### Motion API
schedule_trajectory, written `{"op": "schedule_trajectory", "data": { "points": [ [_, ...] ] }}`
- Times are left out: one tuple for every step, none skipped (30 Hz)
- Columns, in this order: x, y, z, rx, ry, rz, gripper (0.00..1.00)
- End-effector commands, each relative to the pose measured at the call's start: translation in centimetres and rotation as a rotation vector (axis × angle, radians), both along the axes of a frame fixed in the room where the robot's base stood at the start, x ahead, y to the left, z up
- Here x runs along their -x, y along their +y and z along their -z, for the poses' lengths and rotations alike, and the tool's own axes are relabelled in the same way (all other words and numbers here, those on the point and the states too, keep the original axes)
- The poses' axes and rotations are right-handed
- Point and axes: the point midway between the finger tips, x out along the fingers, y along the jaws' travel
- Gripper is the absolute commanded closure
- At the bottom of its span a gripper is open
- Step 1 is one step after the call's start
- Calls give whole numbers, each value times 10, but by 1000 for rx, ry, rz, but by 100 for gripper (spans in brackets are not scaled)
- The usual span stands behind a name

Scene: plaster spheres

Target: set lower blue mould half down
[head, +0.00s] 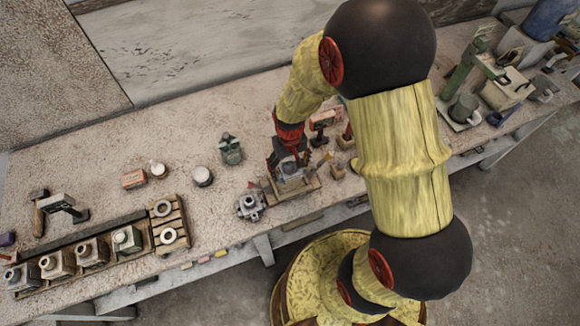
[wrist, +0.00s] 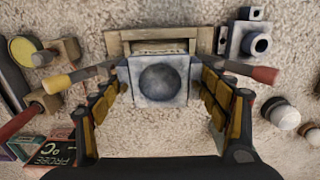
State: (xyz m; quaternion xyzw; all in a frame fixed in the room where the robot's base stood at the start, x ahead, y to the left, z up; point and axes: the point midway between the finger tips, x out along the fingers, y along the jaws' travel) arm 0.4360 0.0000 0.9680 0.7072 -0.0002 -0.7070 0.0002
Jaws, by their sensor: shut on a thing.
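The lower blue mould half (wrist: 158,82) is a pale blue-grey block with a round dark hollow facing the wrist camera. My gripper (wrist: 160,70) is shut on it, with one padded finger against each side. In the head view the mould half (head: 290,171) shows small below my gripper (head: 287,160), partly hidden by the fingers. It is over or at a wooden frame (wrist: 125,38), which also shows in the head view (head: 309,186). I cannot tell whether the block touches the frame or the bench.
A grey block with a round spout (head: 250,206) stands close left of the frame. Wood-handled tools (wrist: 78,77) lie close by in the wrist view. A row of moulds (head: 92,252) and a slatted rack (head: 168,224) are at the left. The bench's front edge is near.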

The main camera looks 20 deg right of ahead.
Motion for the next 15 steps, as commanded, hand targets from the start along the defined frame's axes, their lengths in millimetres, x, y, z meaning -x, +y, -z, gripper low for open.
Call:
{"op": "schedule_trajectory", "data": {
  "points": [
    [0,0,4,0,1,0,56],
    [0,0,6,0,1,0,56],
    [0,0,9,0,1,0,56],
    [0,0,11,0,1,0,56],
    [0,0,14,0,1,0,56],
    [0,0,17,0,1,0,56],
    [0,0,20,0,1,0,56],
    [0,0,23,0,1,0,56],
    [0,0,27,0,1,0,56],
    [0,0,30,0,1,0,56],
    [0,0,33,0,1,0,56],
    [0,0,37,0,1,0,56],
    [0,0,40,0,1,0,56],
    [0,0,43,0,1,0,56],
    [0,0,46,0,1,0,56]
  ]
}}
